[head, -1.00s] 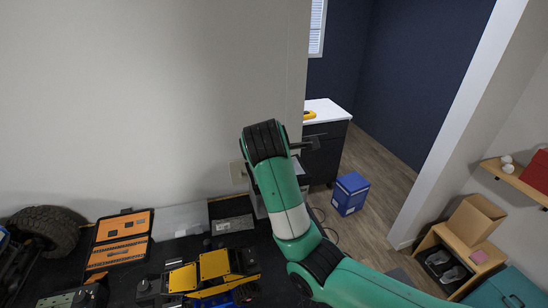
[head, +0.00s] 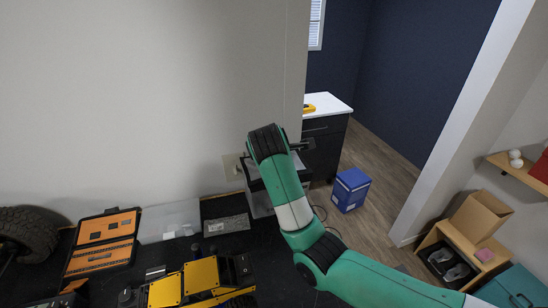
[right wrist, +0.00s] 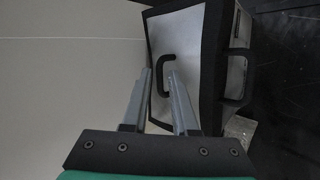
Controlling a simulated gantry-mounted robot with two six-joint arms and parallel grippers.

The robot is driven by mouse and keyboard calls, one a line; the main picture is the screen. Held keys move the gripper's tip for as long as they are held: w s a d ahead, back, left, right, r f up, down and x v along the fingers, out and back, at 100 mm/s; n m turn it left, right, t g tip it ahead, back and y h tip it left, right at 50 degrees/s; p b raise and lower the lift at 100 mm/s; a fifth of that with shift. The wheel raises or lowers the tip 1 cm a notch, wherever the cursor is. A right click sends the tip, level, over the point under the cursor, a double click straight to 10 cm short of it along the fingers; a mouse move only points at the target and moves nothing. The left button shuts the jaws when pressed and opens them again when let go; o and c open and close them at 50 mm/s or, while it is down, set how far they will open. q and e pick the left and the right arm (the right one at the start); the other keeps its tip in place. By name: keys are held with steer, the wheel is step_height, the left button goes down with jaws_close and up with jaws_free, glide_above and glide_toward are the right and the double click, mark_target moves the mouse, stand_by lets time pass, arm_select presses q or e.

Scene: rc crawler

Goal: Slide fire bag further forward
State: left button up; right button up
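The fire bag (right wrist: 205,48) looks like a silver-grey case with black edges and black handles; it fills the upper middle of the right wrist view. In the head view the bag (head: 258,203) shows only in part behind my right arm, at the far right end of the black table by the wall. My right gripper (right wrist: 160,73) is at the bag's face, its two grey fingers apart with a gap between them. One black handle (right wrist: 164,88) shows between and just beyond the fingertips; contact cannot be told. My left gripper is not in view.
On the black table are a yellow crawler (head: 200,283), an open orange case (head: 104,240), a tyre (head: 30,232) and a grey tray (head: 227,225). The wall stands close behind. A blue box (head: 350,189) is on the floor beyond.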

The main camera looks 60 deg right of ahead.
steer(key=shift+c, duration=0.4)
jaws_close()
stand_by(0.9)
